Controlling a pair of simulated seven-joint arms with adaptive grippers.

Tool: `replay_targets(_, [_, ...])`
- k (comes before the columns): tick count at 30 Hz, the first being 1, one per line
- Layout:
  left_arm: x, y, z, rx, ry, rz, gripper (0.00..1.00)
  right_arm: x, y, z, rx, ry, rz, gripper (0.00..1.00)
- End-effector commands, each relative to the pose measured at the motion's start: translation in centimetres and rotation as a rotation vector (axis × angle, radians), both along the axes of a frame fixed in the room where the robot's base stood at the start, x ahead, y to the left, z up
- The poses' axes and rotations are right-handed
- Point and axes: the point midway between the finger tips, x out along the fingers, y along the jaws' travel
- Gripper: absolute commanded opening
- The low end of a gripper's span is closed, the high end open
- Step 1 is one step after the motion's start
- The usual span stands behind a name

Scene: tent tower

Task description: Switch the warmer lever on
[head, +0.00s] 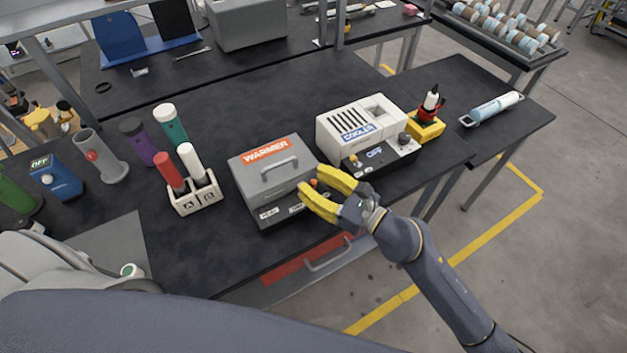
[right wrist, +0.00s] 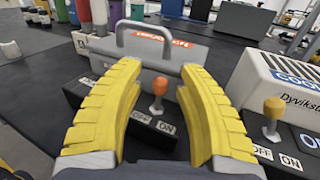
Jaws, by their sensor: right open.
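The grey warmer (head: 265,172) with an orange label and a top handle sits on the black table, left of the cooler. Its lever (right wrist: 159,88) has an orange knob on a short metal stalk and rises behind the OFF and ON labels on the front ledge. I cannot tell which label it leans to. My right gripper (head: 311,181), with yellow fingers, is open at the warmer's front right corner. In the right wrist view its fingers stand on either side of the lever, with gaps visible. The fingers partly hide the warmer's front panel in the head view. My left gripper is not in view.
The white cooler (head: 357,122) stands close on the right, with its own lever (right wrist: 273,112) in the right wrist view. A two-slot holder (head: 195,197) with red and white cylinders is left of the warmer. A drawer handle (head: 328,256) sticks out below the table edge.

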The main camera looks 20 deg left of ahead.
Motion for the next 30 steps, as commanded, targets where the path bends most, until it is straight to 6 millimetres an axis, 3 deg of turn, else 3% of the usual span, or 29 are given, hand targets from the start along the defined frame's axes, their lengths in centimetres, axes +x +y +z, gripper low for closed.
replay_targets(11, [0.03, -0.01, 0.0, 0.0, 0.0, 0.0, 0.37, 0.08, 0.17, 0.0, 0.0, 0.0, 0.0, 0.38])
replay_targets(21, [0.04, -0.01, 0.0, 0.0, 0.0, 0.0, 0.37, 0.08, 0.16, 0.01, 0.0, -0.001, 0.0, 0.0])
replay_targets(30, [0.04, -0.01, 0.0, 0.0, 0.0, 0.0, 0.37, 0.07, 0.16, 0.05, 0.001, -0.001, 0.0, 0.0])
